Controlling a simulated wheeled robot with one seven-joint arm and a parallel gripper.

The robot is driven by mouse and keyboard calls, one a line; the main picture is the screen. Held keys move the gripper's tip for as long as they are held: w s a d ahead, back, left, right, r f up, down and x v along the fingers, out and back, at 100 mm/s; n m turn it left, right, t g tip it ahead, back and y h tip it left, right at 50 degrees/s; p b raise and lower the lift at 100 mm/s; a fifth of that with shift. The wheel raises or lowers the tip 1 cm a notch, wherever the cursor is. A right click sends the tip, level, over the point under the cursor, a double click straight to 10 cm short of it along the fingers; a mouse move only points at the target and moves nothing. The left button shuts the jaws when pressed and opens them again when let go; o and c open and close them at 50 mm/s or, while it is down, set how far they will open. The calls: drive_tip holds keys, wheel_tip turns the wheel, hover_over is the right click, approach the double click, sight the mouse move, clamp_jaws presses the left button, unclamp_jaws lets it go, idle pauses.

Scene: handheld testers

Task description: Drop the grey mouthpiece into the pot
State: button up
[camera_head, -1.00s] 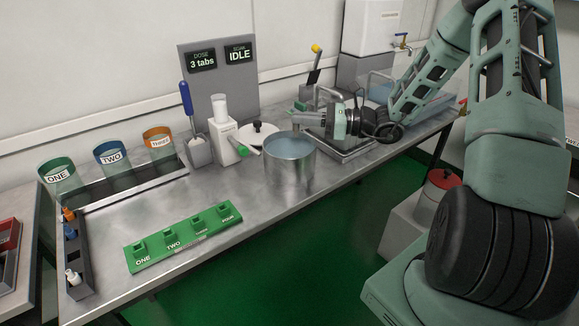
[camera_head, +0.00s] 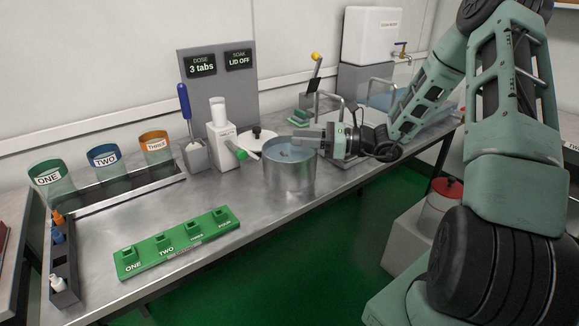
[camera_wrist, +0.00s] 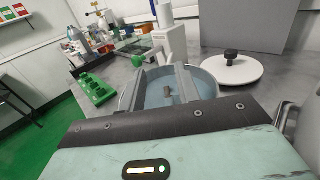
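The steel pot (camera_head: 289,178) stands on the bench, open on top, with bluish liquid inside. A small grey piece, apparently the grey mouthpiece (camera_head: 283,154), shows in the pot at the liquid. My gripper (camera_head: 298,143) reaches in from the right over the pot's rim. In the wrist view my gripper (camera_wrist: 167,82) has its two fingers spread apart, with nothing held between them.
The white lid (camera_wrist: 232,69) with a black knob lies behind the pot. A white dispenser (camera_head: 222,147) stands left of it. The display board (camera_head: 216,85) reads "3 tabs" and "LID OFF". A green four-post stand (camera_head: 178,244) and a dark rack (camera_head: 62,262) are at left.

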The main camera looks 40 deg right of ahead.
drive_tip(key=v, duration=1.7)
drive_tip(key=shift+s+d+p, duration=0.15)
drive_tip(key=shift+s+p, duration=0.1)
drive_tip(key=shift+p, duration=0.15)
drive_tip(key=s+a+n+g+h, duration=0.1)
drive_tip(key=s+a+n+g, duration=0.1)
drive_tip(key=a+n+g, duration=1.65)
drive_tip(key=s+a+r+n+t+h, duration=0.1)
drive_tip(key=s+a+n+t+h, duration=0.2)
drive_tip(key=s+a+n+h, duration=0.6)
drive_tip(key=s+a+n+t+h, duration=0.3)
drive_tip(key=s+a+n, duration=0.3)
drive_tip(key=a, duration=0.7)
wheel_tip(320, 180, up, 14)
drive_tip(key=p, duration=1.3)
drive_tip(key=shift+s+n+p, duration=0.25)
drive_tip(key=shift+n+p, duration=0.05)
drive_tip(key=shift+n, duration=0.05)
